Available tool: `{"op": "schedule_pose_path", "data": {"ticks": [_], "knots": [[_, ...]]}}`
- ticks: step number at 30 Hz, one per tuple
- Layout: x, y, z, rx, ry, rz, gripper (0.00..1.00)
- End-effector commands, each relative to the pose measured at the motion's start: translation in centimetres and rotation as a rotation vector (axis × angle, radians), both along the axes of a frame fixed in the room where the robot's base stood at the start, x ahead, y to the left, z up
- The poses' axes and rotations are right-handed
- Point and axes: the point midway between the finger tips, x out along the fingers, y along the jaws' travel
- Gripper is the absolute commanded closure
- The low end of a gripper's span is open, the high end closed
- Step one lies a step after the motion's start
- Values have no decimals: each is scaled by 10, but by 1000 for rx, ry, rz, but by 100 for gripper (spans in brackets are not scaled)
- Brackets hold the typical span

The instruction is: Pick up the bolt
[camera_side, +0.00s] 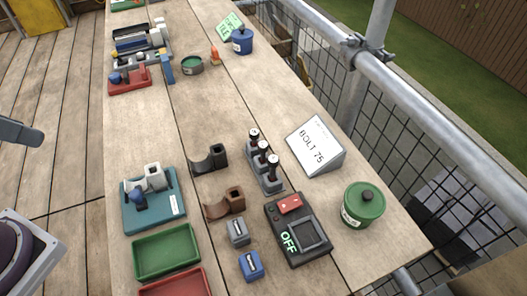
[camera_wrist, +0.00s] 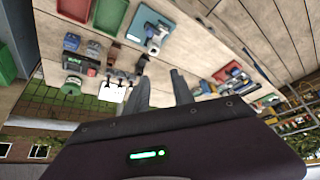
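I cannot tell for sure which thing is the bolt. My gripper (camera_wrist: 160,82) shows two dark fingers set apart in the wrist view, with nothing between them. It is away from the bench pieces; in the side view only a grey part shows at the left edge. The card (camera_wrist: 116,91) is also in the wrist view, left of the fingers.
A green tray (camera_side: 166,252) and red tray (camera_side: 173,285) lie in front.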

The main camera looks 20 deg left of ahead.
Motion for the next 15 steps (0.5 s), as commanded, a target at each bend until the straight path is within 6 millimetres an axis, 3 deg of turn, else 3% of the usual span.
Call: {"op": "schedule_pose_path", "data": {"ticks": [3,11,14,15], "knots": [[0,0,0,0,0,0,52],[1,0,1,1,2,-5,52],[19,-6,11,10,30,-78,52],[35,-10,18,20,53,-138,52]]}}
